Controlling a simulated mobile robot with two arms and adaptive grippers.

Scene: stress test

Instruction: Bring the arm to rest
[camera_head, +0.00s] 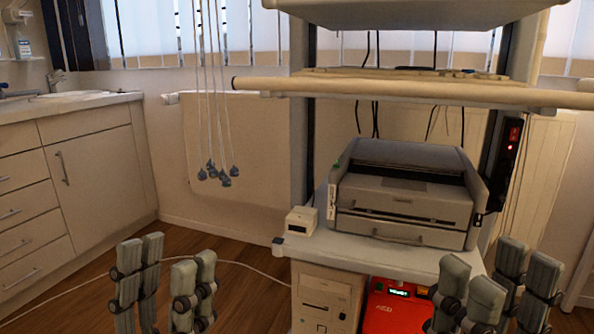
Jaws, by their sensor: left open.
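My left gripper (168,264) is at the lower left of the head view, its grey padded fingers pointing up. It is open, with an empty gap between its finger pairs. My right gripper (497,270) is at the lower right, also with its fingers pointing up. Its finger pairs stand apart and nothing shows between them, so it looks open. Both arms below the fingers are out of the picture.
A cart ahead carries a grey printer (405,195) on its shelf (345,253). A computer case (326,296) and a red AED box (398,305) stand below. A cabinet (80,175) is at left. Wooden floor (235,262) shows between it and the cart.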

